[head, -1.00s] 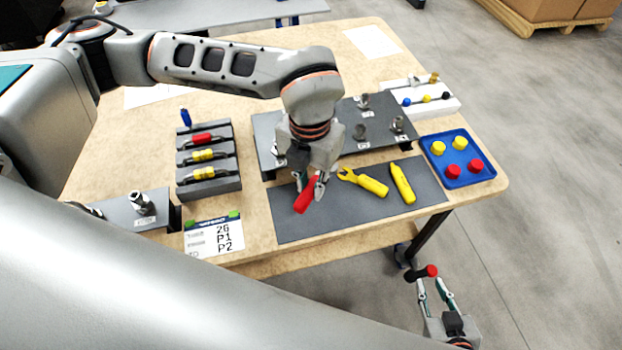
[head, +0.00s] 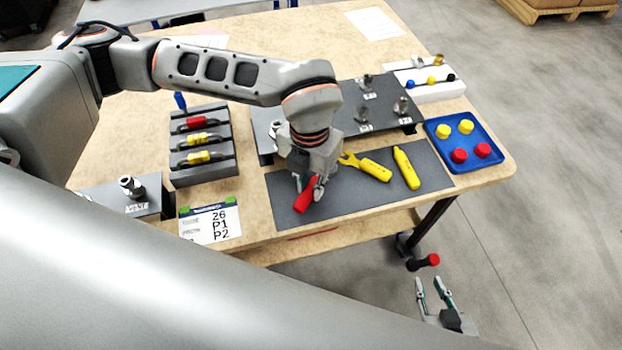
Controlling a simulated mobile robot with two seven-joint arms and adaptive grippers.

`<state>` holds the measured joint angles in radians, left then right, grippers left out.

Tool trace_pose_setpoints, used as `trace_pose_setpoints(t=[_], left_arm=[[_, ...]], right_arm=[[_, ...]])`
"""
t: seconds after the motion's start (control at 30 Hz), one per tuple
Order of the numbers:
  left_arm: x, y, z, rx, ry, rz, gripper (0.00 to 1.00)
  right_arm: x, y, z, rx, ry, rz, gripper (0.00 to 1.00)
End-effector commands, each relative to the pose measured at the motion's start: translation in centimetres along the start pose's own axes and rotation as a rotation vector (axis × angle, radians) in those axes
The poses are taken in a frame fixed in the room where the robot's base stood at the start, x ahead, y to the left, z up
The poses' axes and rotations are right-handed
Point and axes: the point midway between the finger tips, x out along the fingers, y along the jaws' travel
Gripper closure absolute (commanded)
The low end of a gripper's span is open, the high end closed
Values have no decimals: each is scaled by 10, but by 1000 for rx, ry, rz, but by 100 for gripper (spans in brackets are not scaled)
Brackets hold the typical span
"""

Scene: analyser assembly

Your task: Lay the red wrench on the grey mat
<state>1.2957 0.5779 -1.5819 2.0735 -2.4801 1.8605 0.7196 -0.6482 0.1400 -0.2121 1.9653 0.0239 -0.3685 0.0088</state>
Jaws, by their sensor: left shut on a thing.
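The red wrench (head: 306,196) is in my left gripper (head: 307,184), at the left part of the grey mat (head: 340,203). The gripper points down and is shut on it. The gripper hides part of the wrench, and I cannot tell whether the wrench touches the mat. My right gripper (head: 437,284) is off the table's front edge at the lower right. Its fingers are apart with nothing between them.
A yellow wrench (head: 372,169) and another yellow tool (head: 406,169) lie on the mat's right half. A blue tray (head: 463,149) with red and yellow caps stands farther right. A black piece with a red end (head: 424,262) shows beyond my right fingertips, its height unclear.

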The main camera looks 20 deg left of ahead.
Motion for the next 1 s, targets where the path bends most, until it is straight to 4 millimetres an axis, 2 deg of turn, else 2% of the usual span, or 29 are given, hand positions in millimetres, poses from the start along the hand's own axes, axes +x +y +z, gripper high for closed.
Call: trace_pose_setpoints(t=[1.0], left_arm=[[9,0,0,0,-1,-1,100]], right_arm=[[2,-1,7,0,-7,-1,75]])
